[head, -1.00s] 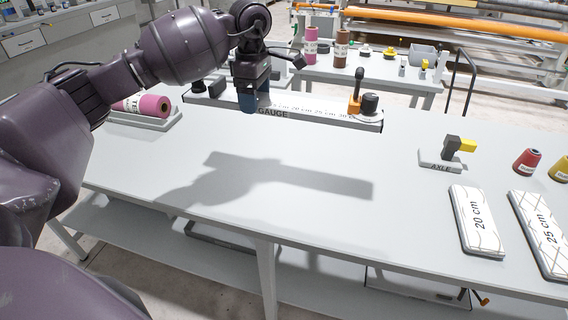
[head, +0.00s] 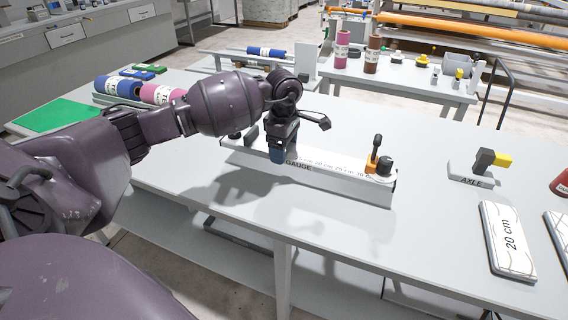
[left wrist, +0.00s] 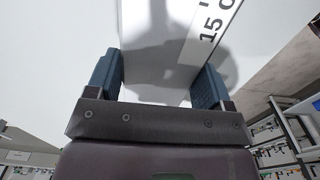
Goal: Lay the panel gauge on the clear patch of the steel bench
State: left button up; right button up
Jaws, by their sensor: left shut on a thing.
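In the left wrist view the gauge (left wrist: 155,40) passes between the two blue fingers (left wrist: 157,82). The gauge is at or just above the bench top; I cannot tell whether it touches. My right gripper is out of view.
Fabric rolls (head: 160,95) and a green mat (head: 55,116) lie at the left. A second table (head: 400,80) stands behind. Bare bench lies in front of the gauge.

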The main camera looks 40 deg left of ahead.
aim_at(284, 171)
pick_arm(q)
notch_tip(284, 171, down, 5)
jog(key=shift+r, duration=0.15)
jog(key=shift+f, duration=0.3)
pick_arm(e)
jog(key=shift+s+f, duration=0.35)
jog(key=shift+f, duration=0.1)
pick_arm(q)
jog(key=shift+b, duration=0.3)
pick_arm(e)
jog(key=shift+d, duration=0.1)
pick_arm(q)
jog(key=o, duration=0.8)
jog(key=shift+f, duration=0.2)
jog(key=o, duration=0.5)
jog(key=shift+r, duration=0.1)
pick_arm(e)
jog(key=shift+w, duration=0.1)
